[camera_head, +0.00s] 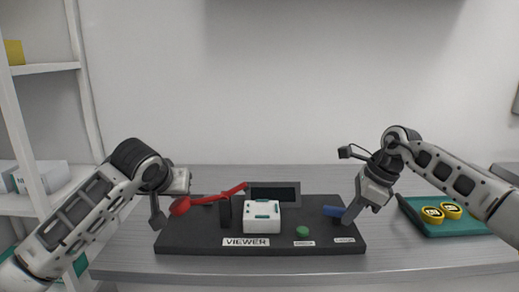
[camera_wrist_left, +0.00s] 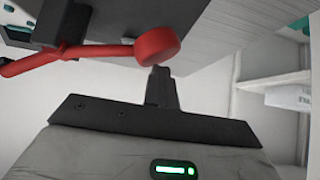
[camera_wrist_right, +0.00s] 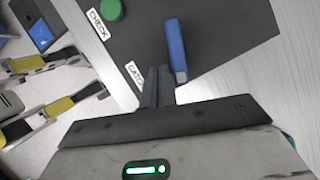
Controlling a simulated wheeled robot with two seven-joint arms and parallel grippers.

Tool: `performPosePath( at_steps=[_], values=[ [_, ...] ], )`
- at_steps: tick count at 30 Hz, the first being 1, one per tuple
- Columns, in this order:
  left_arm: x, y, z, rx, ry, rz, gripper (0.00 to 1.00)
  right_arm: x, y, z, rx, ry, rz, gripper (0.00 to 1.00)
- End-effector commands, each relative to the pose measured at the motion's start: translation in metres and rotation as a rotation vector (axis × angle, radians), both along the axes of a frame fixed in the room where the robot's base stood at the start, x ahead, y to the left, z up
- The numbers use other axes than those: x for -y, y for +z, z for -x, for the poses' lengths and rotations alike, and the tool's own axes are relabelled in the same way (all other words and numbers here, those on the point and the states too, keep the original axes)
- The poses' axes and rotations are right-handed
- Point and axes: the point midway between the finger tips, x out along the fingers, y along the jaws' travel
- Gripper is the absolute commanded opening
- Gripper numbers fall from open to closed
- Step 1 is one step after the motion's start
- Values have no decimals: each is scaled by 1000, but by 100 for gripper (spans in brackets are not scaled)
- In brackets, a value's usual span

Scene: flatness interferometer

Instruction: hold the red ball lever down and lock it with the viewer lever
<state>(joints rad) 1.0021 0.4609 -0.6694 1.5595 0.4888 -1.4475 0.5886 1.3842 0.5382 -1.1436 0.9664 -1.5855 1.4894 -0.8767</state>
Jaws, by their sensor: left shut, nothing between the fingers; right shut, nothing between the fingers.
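The red lever (camera_head: 215,198) slopes up to the right through a black post (camera_head: 225,212), with its round red ball (camera_head: 180,206) at the low left end. The ball also shows in the left wrist view (camera_wrist_left: 158,46). My left gripper (camera_head: 157,221) is shut and empty, just left of the ball; I cannot tell whether they touch. A blue lever (camera_head: 334,211) stands at the right of the black base (camera_head: 200,246), by a label starting "CATC" (camera_wrist_right: 134,74). My right gripper (camera_head: 348,219) is shut and empty, close beside the blue lever.
A white box (camera_head: 262,216) stands behind the "VIEWER" label (camera_head: 246,242), with a dark screen (camera_head: 275,195) behind. A green button (camera_head: 302,231) sits right of it. A teal tray (camera_head: 425,228) with yellow round items (camera_head: 450,211) lies at the right. Shelves (camera_head: 45,68) stand left.

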Motion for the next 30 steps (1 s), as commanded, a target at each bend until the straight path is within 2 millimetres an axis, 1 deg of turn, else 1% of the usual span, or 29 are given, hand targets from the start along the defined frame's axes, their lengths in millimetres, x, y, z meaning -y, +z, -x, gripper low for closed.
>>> performPosePath(
  at_steps=[4, 8, 17, 26, 30],
  values=[
    [1, -2, 1, -5, -3, 0, 0, 0, -7, 0, -1, 0, 1, 0],
    [1, -2, 1, -6, -3, 0, 0, 0, -10, 0, 0, 0, 0, 0],
    [1, -2, 1, -5, -3, 0, 0, 1, -9, 0, 0, 0, 0, 0],
    [1, -2, 1, -6, -3, 0, 0, 7, -9, -5, 1, -1, 0, 0],
    [1, -2, 1, -6, -3, 0, 0, 7, -6, -5, 1, 1, 0, 0]
  ],
)
